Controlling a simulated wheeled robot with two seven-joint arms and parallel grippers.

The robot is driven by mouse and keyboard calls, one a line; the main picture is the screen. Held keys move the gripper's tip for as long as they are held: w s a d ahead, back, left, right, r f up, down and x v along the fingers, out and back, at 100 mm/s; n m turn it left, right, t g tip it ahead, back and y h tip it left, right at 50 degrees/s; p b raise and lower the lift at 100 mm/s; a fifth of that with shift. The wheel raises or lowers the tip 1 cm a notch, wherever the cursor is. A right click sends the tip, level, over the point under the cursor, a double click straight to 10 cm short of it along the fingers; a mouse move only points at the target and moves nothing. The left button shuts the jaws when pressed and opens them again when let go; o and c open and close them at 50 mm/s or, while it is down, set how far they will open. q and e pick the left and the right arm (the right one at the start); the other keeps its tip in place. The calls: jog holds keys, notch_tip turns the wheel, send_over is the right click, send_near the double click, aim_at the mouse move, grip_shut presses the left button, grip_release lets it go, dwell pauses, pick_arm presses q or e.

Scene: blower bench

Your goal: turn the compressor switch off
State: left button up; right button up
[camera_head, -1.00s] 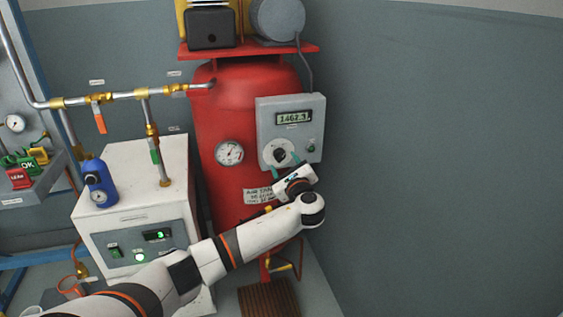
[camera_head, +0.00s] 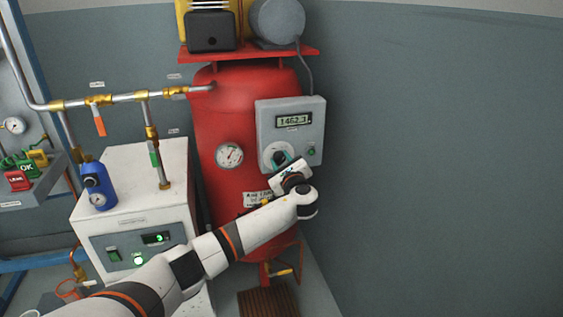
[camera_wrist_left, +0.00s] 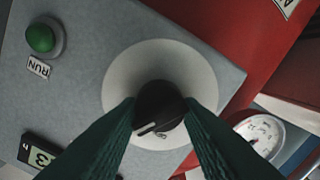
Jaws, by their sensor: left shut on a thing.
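The compressor switch is a black rotary knob (camera_wrist_left: 160,108) on a round white plate (camera_wrist_left: 122,82), seen close up in the left wrist view. It sits on the grey control box (camera_head: 268,118) on the red compressor tank. My left gripper (camera_wrist_left: 160,116) has its green fingers on both sides of the knob and is shut on it. A pale line on the knob points to the lower left in the wrist view. In the head view the left gripper (camera_head: 284,164) covers most of the knob. My right gripper is not in view.
The box carries a lit display (camera_head: 293,121) and a green RUN lamp (camera_wrist_left: 42,38). A pressure gauge (camera_head: 229,156) is on the tank to the left. A white dryer cabinet (camera_head: 125,217) with pipes above stands left. The right side is bare wall.

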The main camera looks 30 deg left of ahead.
pick_arm(q)
jog(key=shift+f+n, duration=0.1)
jog(key=shift+n, duration=0.2)
jog(key=shift+f+n, duration=0.1)
jog(key=shift+n, duration=0.9)
jog(key=n+b, duration=0.2)
jog(key=n, duration=0.3)
jog(key=shift+f+b, duration=0.15)
jog(key=shift+b, duration=0.2)
jog(key=shift+n, duration=0.5)
jog(key=shift+n+b, duration=1.05)
jog(key=shift+n, duration=0.45)
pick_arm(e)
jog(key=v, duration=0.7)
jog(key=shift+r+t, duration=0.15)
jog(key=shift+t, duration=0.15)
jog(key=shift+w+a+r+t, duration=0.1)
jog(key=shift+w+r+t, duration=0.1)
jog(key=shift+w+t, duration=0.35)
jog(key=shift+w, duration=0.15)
